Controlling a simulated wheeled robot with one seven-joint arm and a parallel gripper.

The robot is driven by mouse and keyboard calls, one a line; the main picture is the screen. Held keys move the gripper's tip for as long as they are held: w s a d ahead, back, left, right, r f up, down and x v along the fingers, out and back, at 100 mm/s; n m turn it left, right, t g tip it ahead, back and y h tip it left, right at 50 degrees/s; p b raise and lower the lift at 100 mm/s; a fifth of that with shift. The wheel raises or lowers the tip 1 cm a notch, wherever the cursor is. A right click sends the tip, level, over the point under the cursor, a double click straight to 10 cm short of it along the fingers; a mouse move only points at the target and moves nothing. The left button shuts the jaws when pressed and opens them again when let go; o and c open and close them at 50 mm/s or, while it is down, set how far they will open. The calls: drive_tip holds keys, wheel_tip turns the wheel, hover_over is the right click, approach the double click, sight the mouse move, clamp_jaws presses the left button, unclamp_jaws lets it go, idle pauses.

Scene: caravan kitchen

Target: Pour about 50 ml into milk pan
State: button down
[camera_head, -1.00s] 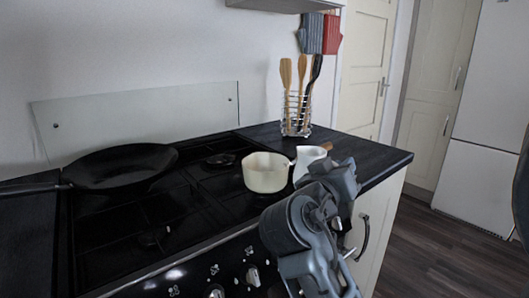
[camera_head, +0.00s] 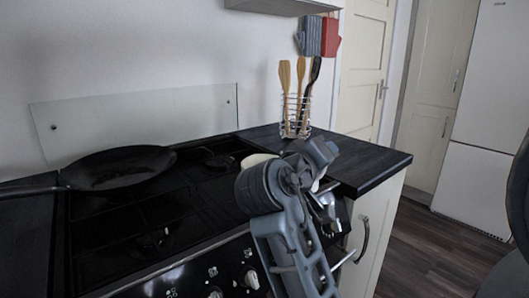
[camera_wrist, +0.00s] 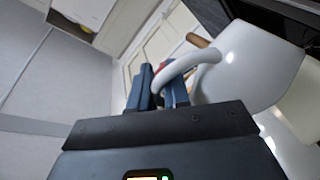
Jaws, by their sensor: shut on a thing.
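The cream milk pan (camera_head: 255,160) stands on the right part of the hob. My arm hides most of it in the head view. A pale surface behind the jug at the right edge of the wrist view looks like the pan (camera_wrist: 302,108). My gripper (camera_wrist: 158,80) is shut on the looped handle of a white jug (camera_wrist: 250,65). The jug is close beside the pan. In the head view only a white sliver of the jug (camera_head: 316,185) shows past my gripper (camera_head: 310,160). The jug's contents are hidden, and I cannot tell its exact tilt.
A black frying pan (camera_head: 120,168) sits on the left of the hob. A wire holder (camera_head: 296,118) with wooden utensils stands on the dark counter (camera_head: 360,160) behind my gripper. Oven mitts (camera_head: 318,35) hang on the wall. The counter's right part is clear.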

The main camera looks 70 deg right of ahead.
drive_tip(key=w+r+p, duration=0.1)
drive_tip(key=d+r+n+p, duration=0.1)
drive_tip(key=r+p, duration=0.1)
drive_tip(key=w+r+n+p, duration=0.1)
drive_tip(key=r+p, duration=0.1)
drive_tip(key=shift+w+d+g+y, duration=0.15)
drive_tip(key=shift+w+g+y, duration=0.15)
drive_tip(key=shift+w+f+n, duration=0.15)
drive_tip(key=shift+f+n, duration=0.25)
drive_tip(key=shift+f, duration=0.05)
drive_tip(key=shift+w+d+f+n+p, duration=0.1)
drive_tip(key=shift+w+d+n+p, duration=0.1)
drive_tip(key=shift+w+n+p, duration=0.15)
drive_tip(key=shift+w+d+r+n+p, duration=0.1)
drive_tip(key=shift+w+r+n+p, duration=0.15)
drive_tip(key=shift+n+p, duration=0.4)
drive_tip(key=shift+w+d+r+n+y+p, duration=0.15)
drive_tip(key=shift+w+r+n+y+p, duration=0.25)
drive_tip(key=shift+p, duration=0.4)
drive_tip(key=shift+w+d+r+n+g+p, duration=0.1)
drive_tip(key=shift+r+n+g+p, duration=0.25)
drive_tip(key=shift+n+p, duration=0.1)
drive_tip(key=shift+w+d+r+n+p, duration=0.25)
drive_tip(key=shift+w+r+n+p, duration=0.35)
drive_tip(key=shift+p, duration=0.25)
idle(0.4)
